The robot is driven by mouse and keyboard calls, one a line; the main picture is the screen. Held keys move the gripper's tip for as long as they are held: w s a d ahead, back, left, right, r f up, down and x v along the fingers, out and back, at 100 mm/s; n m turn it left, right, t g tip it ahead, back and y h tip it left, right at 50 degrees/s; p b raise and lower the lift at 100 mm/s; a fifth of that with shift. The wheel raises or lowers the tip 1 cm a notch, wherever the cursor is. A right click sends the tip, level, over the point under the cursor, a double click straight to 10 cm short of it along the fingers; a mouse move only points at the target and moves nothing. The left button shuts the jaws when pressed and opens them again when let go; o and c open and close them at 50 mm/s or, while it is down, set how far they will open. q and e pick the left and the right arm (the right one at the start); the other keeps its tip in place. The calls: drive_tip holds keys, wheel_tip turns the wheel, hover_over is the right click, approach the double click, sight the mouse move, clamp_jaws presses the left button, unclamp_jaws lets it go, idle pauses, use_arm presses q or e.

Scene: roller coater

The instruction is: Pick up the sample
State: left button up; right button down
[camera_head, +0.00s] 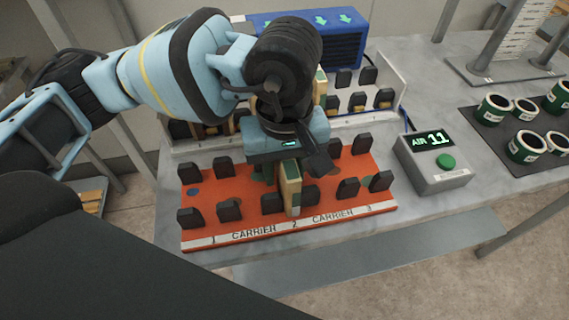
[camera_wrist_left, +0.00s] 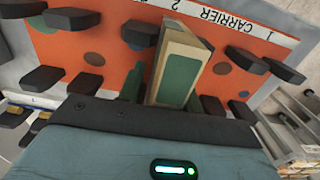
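The sample is a thin tan block with a green panel (camera_head: 291,187), standing upright on the orange carrier (camera_head: 337,205) near the number 2. In the left wrist view the sample (camera_wrist_left: 181,68) rises close in front of the gripper body. My left gripper (camera_head: 288,160) points down directly over the sample's top. The left gripper's body also fills the bottom of the wrist view. My right gripper is not in view.
Several black upright pegs stand on the carrier around the sample. Behind it is a white rack (camera_head: 392,92) with more pegs and a blue box (camera_head: 345,50). A grey display unit reading "AIR 11" (camera_head: 433,163) stands right. Several green-and-white rings (camera_head: 494,107) sit on a dark mat.

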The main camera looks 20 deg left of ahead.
use_arm(q)
clamp_jaws()
wheel_tip(320, 180, up, 10)
drive_tip(key=shift+r, duration=0.1)
idle(0.5)
